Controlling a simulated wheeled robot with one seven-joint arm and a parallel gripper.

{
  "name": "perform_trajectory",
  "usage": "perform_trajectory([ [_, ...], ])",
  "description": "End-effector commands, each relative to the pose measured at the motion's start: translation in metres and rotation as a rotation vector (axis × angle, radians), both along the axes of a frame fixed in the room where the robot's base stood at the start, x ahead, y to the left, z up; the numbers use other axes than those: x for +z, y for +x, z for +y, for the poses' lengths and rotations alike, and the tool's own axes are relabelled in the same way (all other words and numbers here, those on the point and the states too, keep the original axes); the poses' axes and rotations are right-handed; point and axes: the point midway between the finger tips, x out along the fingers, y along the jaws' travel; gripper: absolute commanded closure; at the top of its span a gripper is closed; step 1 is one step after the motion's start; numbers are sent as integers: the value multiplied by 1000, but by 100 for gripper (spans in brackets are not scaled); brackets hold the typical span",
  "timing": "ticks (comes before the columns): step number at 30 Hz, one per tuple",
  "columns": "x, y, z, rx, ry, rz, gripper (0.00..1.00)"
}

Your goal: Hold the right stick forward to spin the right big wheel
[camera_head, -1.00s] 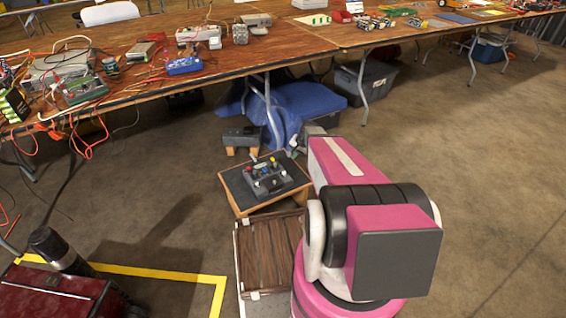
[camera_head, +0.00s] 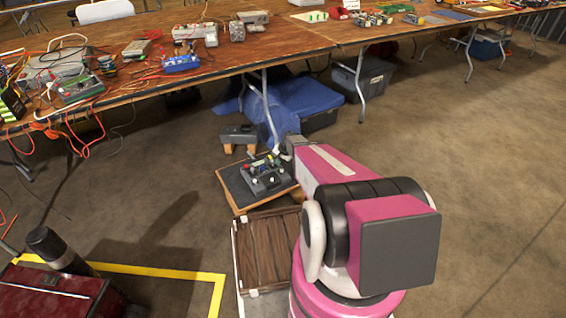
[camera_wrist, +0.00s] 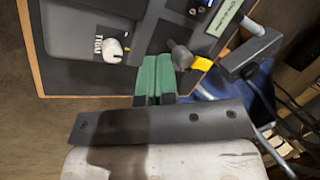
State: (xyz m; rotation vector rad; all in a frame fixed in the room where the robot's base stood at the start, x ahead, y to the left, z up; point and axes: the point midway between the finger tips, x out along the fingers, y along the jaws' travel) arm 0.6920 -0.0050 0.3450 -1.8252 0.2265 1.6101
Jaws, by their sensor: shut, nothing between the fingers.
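The control box (camera_head: 266,176) is a dark panel with several small knobs and sticks, set on a wooden stand (camera_head: 236,196) with a black top. The wrist view shows its grey panel (camera_wrist: 80,32) close up. A dark round-headed stick (camera_wrist: 180,56) is there, with a white knob (camera_wrist: 112,50) to its left. My gripper (camera_wrist: 155,68) has green fingers, closed together and empty. In the picture their tips lie just left of the dark stick; I cannot tell whether they touch it. My fingers cannot be made out in the head view. No big wheel can be made out.
A slatted wooden crate (camera_head: 238,262) stands in front of the stand. A grey block on wooden feet (camera_head: 238,135) and a blue cloth (camera_head: 300,98) lie behind it, under the long table (camera_head: 330,38). Open floor (camera_head: 480,190) lies to the right.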

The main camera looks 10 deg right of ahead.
Motion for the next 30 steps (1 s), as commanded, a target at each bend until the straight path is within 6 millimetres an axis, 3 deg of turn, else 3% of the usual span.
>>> perform_trajectory([
  [14,0,4,2,0,-6,18,100],
  [25,3,25,8,0,-93,281,100],
  [30,5,26,9,-2,-102,312,100],
])
